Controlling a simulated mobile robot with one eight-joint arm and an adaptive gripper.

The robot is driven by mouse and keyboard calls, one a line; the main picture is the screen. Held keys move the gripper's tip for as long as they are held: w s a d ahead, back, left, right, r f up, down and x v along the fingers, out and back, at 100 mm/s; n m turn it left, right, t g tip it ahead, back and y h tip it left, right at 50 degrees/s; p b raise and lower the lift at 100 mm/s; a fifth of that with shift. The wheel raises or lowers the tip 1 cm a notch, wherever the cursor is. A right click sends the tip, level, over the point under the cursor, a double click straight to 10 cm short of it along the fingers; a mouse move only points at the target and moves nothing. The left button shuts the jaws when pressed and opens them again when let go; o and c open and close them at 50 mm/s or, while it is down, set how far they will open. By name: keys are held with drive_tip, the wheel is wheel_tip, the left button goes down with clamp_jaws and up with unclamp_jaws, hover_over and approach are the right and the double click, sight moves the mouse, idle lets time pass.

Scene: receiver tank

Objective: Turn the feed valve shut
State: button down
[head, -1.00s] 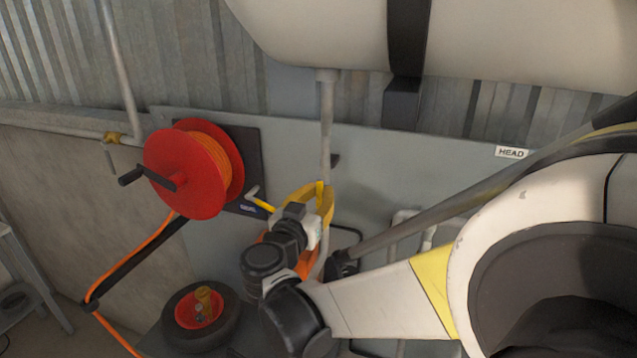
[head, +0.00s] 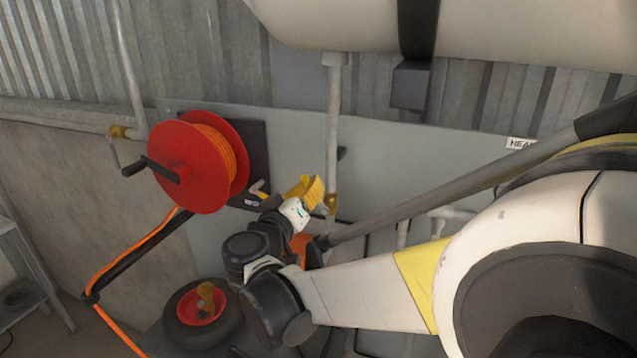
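A grey pipe (head: 333,120) drops from the tank, with a brass valve fitting (head: 331,201) low on it. A small lever with a yellow grip (head: 259,191) shows beside the reel's dark plate, above a blue-and-white label too small to read. I cannot tell which fitting is the feed valve. My gripper (head: 308,187) has yellow fingers and is just left of the brass fitting, right of the small lever. Its fingers overlap in this view, so its opening and any contact with the fitting are unclear. My wrist hides part of the panel below.
A red hose reel (head: 195,165) with a black crank sticks out at left. Another brass fitting (head: 118,132) is on the left wall pipe. The white tank (head: 350,25) overhangs the top. A sign (head: 520,143) is at right.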

wheel_tip(320, 180, down, 6)
drive_tip(key=w+a+n+b, duration=0.1)
drive_tip(key=a+n+b, duration=0.2)
drive_tip(key=n, duration=0.8)
drive_tip(key=shift+r+b, duration=0.15)
drive_tip(key=shift+b, duration=1.1)
drive_tip(key=shift+n, duration=0.3)
drive_tip(key=c, duration=1.4)
unclamp_jaws()
drive_tip(key=v, duration=1.2)
